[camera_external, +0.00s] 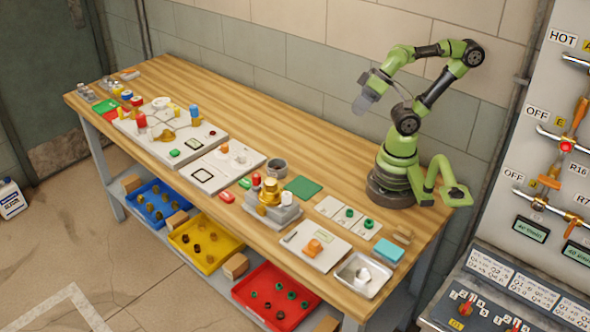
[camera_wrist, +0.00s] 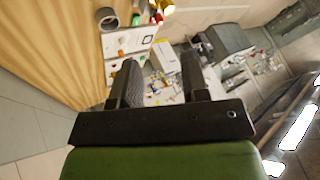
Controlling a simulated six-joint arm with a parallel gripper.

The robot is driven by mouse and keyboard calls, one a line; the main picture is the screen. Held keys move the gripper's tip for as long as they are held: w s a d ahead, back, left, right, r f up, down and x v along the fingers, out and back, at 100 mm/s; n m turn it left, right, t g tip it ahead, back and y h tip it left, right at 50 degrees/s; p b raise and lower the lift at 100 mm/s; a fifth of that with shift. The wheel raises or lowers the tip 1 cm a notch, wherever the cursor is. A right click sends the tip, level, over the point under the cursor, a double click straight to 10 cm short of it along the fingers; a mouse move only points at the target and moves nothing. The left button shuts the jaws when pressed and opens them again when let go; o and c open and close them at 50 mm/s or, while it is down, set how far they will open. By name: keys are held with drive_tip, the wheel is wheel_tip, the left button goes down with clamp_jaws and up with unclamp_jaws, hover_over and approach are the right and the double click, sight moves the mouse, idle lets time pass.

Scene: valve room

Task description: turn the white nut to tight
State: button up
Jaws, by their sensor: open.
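My gripper (camera_external: 365,92) is raised above the back of the bench, to the left of my base, far from the parts. In the wrist view its two dark fingers (camera_wrist: 160,62) are apart with nothing between them. A small white cap-like piece, which looks like the white nut (camera_external: 287,198), sits on a grey block (camera_external: 262,213) beside a brass fitting (camera_external: 270,190) and a red piece (camera_external: 256,180). A white piece also shows at the top edge of the wrist view (camera_wrist: 167,7). How tight the nut is cannot be told.
A metal tray (camera_external: 346,282) holding a white piece, a panel with an orange part (camera_external: 313,246), a grey cup (camera_external: 277,168) and a green mat (camera_external: 303,188) surround the block. More boards stand at left. Bare wood (camera_external: 280,130) lies along the back.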

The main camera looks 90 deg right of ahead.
drive_tip(key=w+a+n+g, duration=0.2)
drive_tip(key=w+n+g, duration=0.1)
drive_tip(key=w+n, duration=0.35)
drive_tip(key=n+g+h, duration=0.2)
drive_tip(key=n+g, duration=0.2)
drive_tip(key=n, duration=1)
hover_over(287, 194)
wheel_tip(287, 194, down, 14)
drive_tip(key=shift+f, duration=0.1)
wheel_tip(287, 194, down, 9)
drive_tip(key=c, duration=0.6)
